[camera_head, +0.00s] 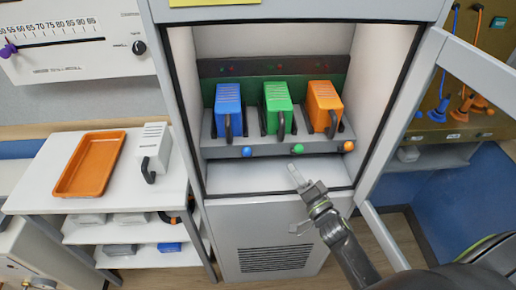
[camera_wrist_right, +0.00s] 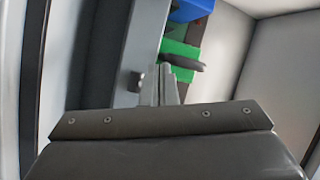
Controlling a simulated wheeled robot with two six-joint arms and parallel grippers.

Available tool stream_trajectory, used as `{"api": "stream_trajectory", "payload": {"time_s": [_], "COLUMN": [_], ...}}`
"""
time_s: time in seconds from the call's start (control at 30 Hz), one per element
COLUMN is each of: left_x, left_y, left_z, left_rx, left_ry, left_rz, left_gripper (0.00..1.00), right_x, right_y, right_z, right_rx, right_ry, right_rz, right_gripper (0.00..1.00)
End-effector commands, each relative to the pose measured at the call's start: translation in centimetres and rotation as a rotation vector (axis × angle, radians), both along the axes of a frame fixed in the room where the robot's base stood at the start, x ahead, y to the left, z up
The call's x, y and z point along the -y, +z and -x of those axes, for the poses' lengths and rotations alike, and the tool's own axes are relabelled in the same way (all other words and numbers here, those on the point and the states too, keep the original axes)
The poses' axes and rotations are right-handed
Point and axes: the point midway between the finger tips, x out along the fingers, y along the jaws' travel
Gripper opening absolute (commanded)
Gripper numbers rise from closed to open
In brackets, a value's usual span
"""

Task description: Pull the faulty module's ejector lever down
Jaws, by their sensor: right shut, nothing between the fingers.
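A blue module (camera_head: 229,99), a green module (camera_head: 277,97) and an orange module (camera_head: 323,97) stand side by side on the grey shelf of the open cabinet. Each has a dark curved ejector lever on its front: blue's (camera_head: 229,128), green's (camera_head: 281,125) and orange's (camera_head: 332,124). The frames do not clearly show which module is faulty. My right gripper (camera_head: 295,174) is shut and empty, in front of the cabinet opening, below the green module and apart from the levers. In the right wrist view, the green module (camera_wrist_right: 178,48) and its lever (camera_wrist_right: 184,63) show beyond the fingertips (camera_wrist_right: 160,82). My left gripper is out of view.
Blue, green (camera_head: 298,149) and orange knobs line the shelf's front edge. The open cabinet door (camera_head: 433,62) stands to the right of my right arm. A white table (camera_head: 55,200) at left holds an orange tray (camera_head: 90,165) and a white module (camera_head: 154,145).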

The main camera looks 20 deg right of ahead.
Motion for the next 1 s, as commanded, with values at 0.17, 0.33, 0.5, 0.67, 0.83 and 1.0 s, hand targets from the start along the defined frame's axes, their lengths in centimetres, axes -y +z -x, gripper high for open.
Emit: {"api": "stream_trajectory", "payload": {"time_s": [0.17, 0.33, 0.5, 0.67, 0.83, 1.0], "left_x": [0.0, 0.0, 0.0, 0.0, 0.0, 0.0], "left_y": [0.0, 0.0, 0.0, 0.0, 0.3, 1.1], "left_z": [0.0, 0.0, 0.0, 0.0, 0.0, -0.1], "left_rx": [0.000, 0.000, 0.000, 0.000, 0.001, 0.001], "left_ry": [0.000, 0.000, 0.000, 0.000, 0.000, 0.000], "left_rz": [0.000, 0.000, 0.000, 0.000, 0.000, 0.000], "left_gripper": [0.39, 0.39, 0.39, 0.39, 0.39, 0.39], "right_x": [-2.6, -3.7, -3.8, -3.8, -4.2, -5.3], "right_y": [0.3, 0.4, 0.4, 0.5, 0.9, 1.8], "right_z": [-0.5, -0.4, -0.3, -0.3, -1.1, -3.6], "right_rx": [0.066, 0.079, 0.081, 0.080, 0.082, 0.082], "right_ry": [0.199, 0.293, 0.307, 0.305, 0.304, 0.304], "right_rz": [-0.151, -0.216, -0.227, -0.226, -0.226, -0.226], "right_gripper": [0.00, 0.00, 0.00, 0.00, 0.00, 0.00]}}
